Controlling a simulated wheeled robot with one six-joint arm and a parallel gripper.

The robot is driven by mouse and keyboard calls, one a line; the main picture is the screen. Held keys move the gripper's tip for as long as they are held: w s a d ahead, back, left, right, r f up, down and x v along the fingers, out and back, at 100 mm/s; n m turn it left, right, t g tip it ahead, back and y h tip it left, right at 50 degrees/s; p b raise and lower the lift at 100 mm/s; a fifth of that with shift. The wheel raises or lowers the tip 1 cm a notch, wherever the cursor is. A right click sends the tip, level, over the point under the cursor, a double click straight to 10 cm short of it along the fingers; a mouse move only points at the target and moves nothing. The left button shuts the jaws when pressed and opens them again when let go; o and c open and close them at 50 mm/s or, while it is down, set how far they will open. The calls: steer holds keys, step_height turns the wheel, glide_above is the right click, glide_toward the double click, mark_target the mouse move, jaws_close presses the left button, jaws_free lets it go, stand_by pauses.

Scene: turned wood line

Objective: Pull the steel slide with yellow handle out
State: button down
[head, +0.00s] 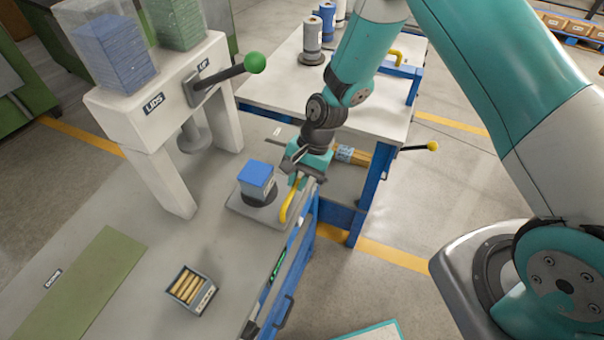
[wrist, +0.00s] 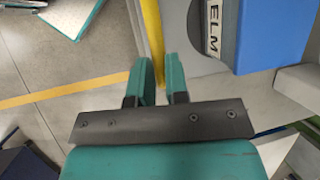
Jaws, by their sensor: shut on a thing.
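The steel slide (head: 238,211) is a flat grey plate at the right edge of the near bench, in front of the press. Its yellow handle (head: 285,208) stands at the plate's right side and also shows in the wrist view (wrist: 152,30). A box with a blue lid (head: 257,178) sits in a dark round holder (head: 257,196) on the slide; its blue face and a label partly reading "ELM" show in the wrist view (wrist: 272,35). My gripper (head: 296,182) is shut on the handle, its teal fingers (wrist: 161,68) either side of the bar's end.
The white press (head: 170,115) marked LIDS, with a green-knobbed lever (head: 254,63), stands behind the slide. A small tray of wooden pieces (head: 191,290) and a green mat (head: 85,285) lie nearer. A second bench (head: 265,88) stands behind. Open floor (head: 390,225) lies right.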

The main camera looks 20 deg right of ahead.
steer(key=shift+s+d, duration=0.15)
steer(key=shift+s, duration=0.05)
steer(key=c, duration=1.1)
jaws_free()
steer(key=shift+s+d, duration=0.1)
steer(key=shift+r, duration=0.1)
steer(key=b+v, duration=0.3)
steer(key=v, duration=1.4)
steer(key=shift+d+r, duration=0.1)
